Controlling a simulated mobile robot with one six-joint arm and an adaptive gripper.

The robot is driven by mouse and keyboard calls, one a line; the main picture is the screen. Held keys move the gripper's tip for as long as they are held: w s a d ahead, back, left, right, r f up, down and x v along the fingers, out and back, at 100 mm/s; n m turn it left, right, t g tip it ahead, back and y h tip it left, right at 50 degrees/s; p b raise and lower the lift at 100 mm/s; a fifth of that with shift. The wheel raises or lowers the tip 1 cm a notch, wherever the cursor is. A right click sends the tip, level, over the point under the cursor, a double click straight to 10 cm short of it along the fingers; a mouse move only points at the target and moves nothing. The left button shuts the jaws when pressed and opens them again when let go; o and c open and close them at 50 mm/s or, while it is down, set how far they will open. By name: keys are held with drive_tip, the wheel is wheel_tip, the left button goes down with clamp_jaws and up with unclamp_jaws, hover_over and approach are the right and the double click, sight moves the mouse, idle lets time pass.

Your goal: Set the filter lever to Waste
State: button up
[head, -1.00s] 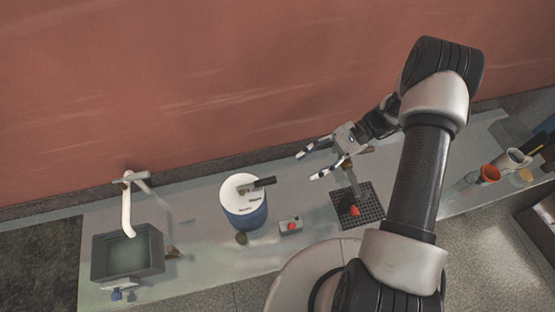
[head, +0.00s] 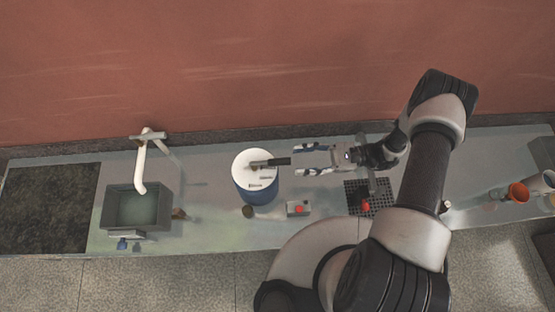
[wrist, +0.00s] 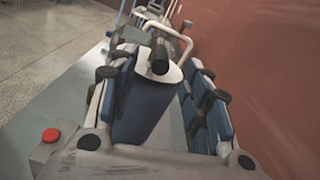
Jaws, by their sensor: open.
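The powder filler is a blue drum with a white top (head: 247,184), standing on the counter left of my gripper in the head view. Its dark-handled lever (head: 277,162) lies across the white top and points right, toward my gripper. My gripper (head: 304,160) is open, with its two fingers at the lever's outer end; I cannot tell whether they touch it. In the wrist view the lever's round dark end (wrist: 159,64) shows between the blue-padded fingers, with the blue drum (wrist: 145,100) beyond. The labels on the top are too small to read.
A small box with a red button (head: 298,208) stands right of the drum. A dark grid (head: 355,197) with a stand lies below my wrist. A sink (head: 138,207) with a white tap is at left. An orange cup (head: 517,192) is far right.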

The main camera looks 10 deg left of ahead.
sight(277, 162)
drive_tip(key=x, duration=0.7)
drive_tip(key=shift+s+a, duration=0.15)
drive_tip(key=shift+a, duration=0.25)
clamp_jaws()
idle(0.3)
